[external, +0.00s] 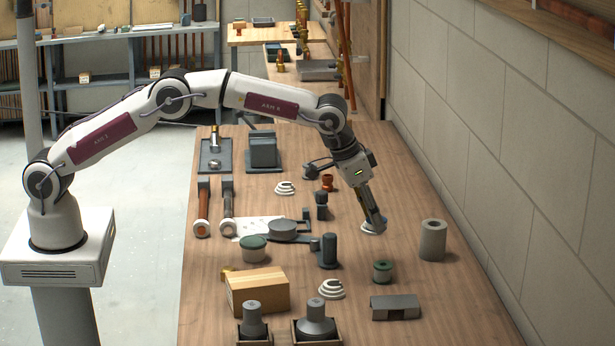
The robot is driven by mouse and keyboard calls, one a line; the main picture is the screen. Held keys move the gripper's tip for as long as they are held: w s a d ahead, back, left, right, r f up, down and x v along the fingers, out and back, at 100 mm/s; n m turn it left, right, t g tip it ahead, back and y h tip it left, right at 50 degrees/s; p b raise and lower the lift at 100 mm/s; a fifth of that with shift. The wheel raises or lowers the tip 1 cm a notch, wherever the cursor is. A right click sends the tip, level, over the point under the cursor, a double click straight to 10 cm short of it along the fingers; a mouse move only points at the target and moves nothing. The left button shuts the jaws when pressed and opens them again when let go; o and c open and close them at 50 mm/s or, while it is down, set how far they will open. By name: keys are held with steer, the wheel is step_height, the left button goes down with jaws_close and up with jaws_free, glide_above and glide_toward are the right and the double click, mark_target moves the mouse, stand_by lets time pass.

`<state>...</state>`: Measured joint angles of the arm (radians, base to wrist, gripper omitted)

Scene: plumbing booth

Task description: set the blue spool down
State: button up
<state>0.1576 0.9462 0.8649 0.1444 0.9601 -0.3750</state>
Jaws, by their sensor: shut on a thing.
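My gripper (374,222) points down over the right part of the wooden bench and is shut on a small pale, bluish-white round piece, which I take to be the blue spool (368,231). The fingers hide much of it. Its lower rim shows close to the bench top; I cannot tell whether it touches the wood.
A grey cylinder (433,240) stands to the right of my gripper and a green-topped spool (382,271) in front. A dark upright fitting (328,251) is to the left. A cardboard box (257,291) and a grey block (395,307) lie nearer. Bare wood surrounds the gripper.

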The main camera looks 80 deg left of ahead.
mark_target(368, 220)
steer(key=shift+f, duration=2)
steer(key=shift+f, duration=2)
steer(key=shift+f, duration=0.1)
steer(key=o, duration=0.9)
steer(key=shift+c, duration=0.2)
steer(key=v, duration=1.2)
